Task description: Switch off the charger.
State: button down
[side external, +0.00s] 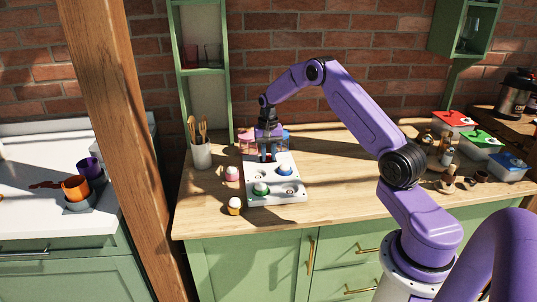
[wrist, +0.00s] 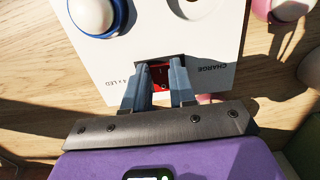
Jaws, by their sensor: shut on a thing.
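The charger is a white box (side external: 277,198) on the wooden worktop. A blue-ringed bulb (side external: 285,170) and a green bulb (side external: 261,189) sit in it; the front-right socket (side external: 291,191) looks empty. In the wrist view, the charger's panel (wrist: 215,50) carries the printed words "CHARGE" and "4 x LED". A red switch (wrist: 160,76) sits in a dark recess at its edge. My gripper (side external: 267,158) is at the charger's far edge, pointing down. Its fingers (wrist: 163,72) are at the recess, one on each side of the red switch, which they partly hide.
A pink bulb (side external: 232,174) and a yellow bulb (side external: 234,206) stand left of the charger. A utensil crock (side external: 202,155) stands further left. Lidded boxes (side external: 480,146) are at the far right.

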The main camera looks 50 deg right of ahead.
jog(key=shift+w+d+g+y, duration=0.25)
jog(key=shift+g+y, duration=0.55)
jog(key=shift+r, duration=0.1)
jog(key=c, duration=0.9)
grip_release()
jog(key=shift+v, duration=5.95)
jog(key=shift+w+d, duration=0.1)
jog(key=shift+d, duration=0.05)
